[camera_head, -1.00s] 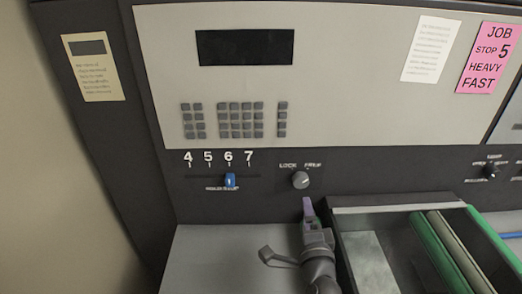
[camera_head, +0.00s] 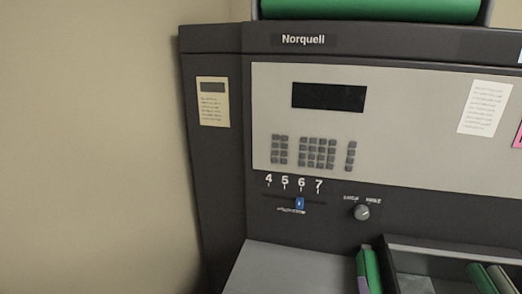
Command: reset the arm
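A green piece with a purple edge (camera_head: 369,271) stands at the bottom, just left of the tray. It looks like the tip of my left gripper, but it is cut off by the frame and I cannot tell whether it is open or shut. No arm shows behind it. My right gripper is not in view. On the dark strip above, the blue slider (camera_head: 299,203) stands under the 6 of a scale marked 4 to 7. The round knob (camera_head: 362,212) is to its right, its pointer turned up and right. The gripper piece is below the knob and apart from it.
The laminator's pale panel (camera_head: 400,130) carries a dark display (camera_head: 328,97) and keypads (camera_head: 317,153). A tray (camera_head: 440,247) with rollers lies at the lower right. A grey ledge (camera_head: 290,268) is clear. A bare wall (camera_head: 90,150) closes the left side.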

